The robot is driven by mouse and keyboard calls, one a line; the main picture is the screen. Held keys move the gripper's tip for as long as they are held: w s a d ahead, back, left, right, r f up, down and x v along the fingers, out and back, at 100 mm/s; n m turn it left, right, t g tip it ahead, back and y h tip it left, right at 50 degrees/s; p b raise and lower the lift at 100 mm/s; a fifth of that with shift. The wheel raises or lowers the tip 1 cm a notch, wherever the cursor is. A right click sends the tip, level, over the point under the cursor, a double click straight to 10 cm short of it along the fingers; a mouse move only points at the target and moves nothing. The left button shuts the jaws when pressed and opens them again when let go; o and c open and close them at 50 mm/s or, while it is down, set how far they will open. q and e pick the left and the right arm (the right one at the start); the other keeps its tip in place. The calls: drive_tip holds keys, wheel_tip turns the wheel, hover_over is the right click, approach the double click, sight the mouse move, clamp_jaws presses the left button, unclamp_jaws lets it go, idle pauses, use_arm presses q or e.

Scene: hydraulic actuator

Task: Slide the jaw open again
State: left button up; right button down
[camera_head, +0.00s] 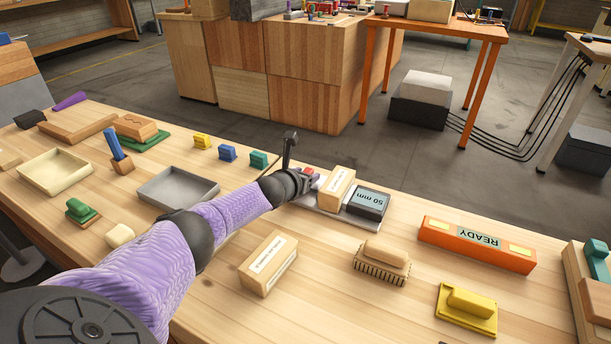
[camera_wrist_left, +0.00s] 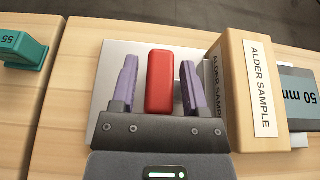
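A light metal plate (camera_head: 330,212) on the bench carries a red block (camera_head: 309,171), a wooden block (camera_head: 337,187) and a grey block marked 50 mm (camera_head: 367,203). The red block looks like the jaw's grip. My left gripper (camera_head: 312,180) is down over the plate. In the left wrist view its two purple fingers (camera_wrist_left: 158,85) stand either side of the red block (camera_wrist_left: 160,80), with a gap visible on each side. The wooden block labelled ALDER SAMPLE (camera_wrist_left: 252,95) stands right of the fingers, against the 50 mm block (camera_wrist_left: 298,98). The jaw's lower part is hidden by the gripper.
Another labelled wooden block (camera_head: 268,264) and a brush (camera_head: 382,262) lie nearer me. An orange READY bar (camera_head: 477,245) and a yellow piece (camera_head: 468,308) are to the right. A grey tray (camera_head: 178,188) and small coloured blocks (camera_head: 227,153) lie left.

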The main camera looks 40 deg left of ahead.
use_arm(q)
clamp_jaws()
idle(1.2)
